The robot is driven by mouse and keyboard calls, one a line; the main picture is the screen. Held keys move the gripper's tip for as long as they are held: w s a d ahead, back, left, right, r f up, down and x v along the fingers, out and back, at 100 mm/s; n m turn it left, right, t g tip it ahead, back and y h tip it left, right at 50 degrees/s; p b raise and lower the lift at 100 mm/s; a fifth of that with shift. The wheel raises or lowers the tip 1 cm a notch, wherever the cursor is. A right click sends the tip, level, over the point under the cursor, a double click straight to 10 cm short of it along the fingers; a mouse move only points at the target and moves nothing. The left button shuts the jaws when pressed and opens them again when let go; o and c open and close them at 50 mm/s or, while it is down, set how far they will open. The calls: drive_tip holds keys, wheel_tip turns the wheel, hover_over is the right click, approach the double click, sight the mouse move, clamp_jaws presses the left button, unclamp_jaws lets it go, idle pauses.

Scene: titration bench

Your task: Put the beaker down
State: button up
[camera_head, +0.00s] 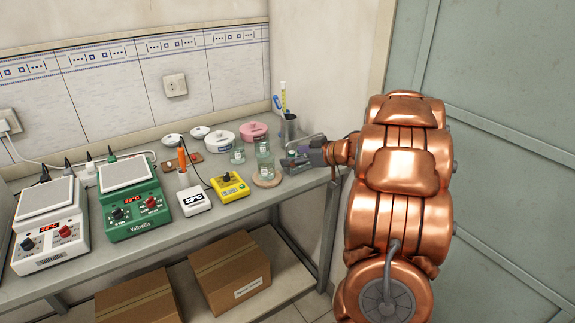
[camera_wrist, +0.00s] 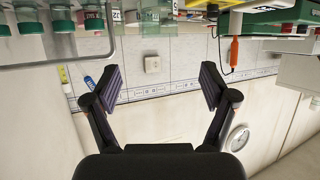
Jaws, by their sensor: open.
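A clear glass beaker (camera_head: 265,167) stands upright on a round wooden coaster (camera_head: 268,181) near the right end of the bench. More clear glassware (camera_head: 238,152) stands just behind and left of it. My gripper (camera_head: 301,152) is right of the beaker, over the right end of the bench, with its fingers pointing left. In the wrist view, which is upside down, my gripper (camera_wrist: 161,84) is open with its fingers wide apart and nothing between them. Clear glass (camera_wrist: 150,22) shows at the top edge there, beyond the fingers; I cannot tell which vessel it is.
A metal cup (camera_head: 289,128) with pens stands behind my gripper. Pink (camera_head: 253,131) and white (camera_head: 222,140) lidded dishes stand behind the glassware. A yellow device (camera_head: 230,186) is left of the coaster, with a green hotplate (camera_head: 132,200) farther left. Cardboard boxes (camera_head: 230,272) are below.

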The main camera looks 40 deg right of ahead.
drive_tip(key=w+d+r+m+h, duration=0.1)
drive_tip(key=w+r+m+h, duration=0.15)
drive_tip(key=r+h, duration=0.45)
drive_tip(key=s+a+m+g+h, duration=0.2)
drive_tip(key=s+h, duration=0.1)
drive_tip(key=s, duration=0.1)
drive_tip(key=s+a+f+g+y, duration=0.2)
drive_tip(key=s+a+f+g, duration=0.1)
drive_tip(key=s+a, duration=0.7)
drive_tip(key=s+a+f+g+y, duration=0.2)
drive_tip(key=s+a+f+g, duration=0.2)
drive_tip(key=s+a, duration=0.6)
drive_tip(key=s+a+f+n+g+y, duration=0.1)
drive_tip(key=s+a+f+g, duration=0.2)
drive_tip(key=s+a, duration=0.7)
drive_tip(key=s+g, duration=0.2)
drive_tip(key=s, duration=0.4)
drive_tip(key=shift+a+f+g+y, duration=0.2)
drive_tip(key=shift+a+g+y, duration=0.1)
drive_tip(key=shift+a+y, duration=0.1)
wheel_tip(320, 180, up, 4)
drive_tip(key=p, duration=0.3)
drive_tip(key=shift+f+p, duration=0.15)
drive_tip(key=shift+p, duration=0.2)
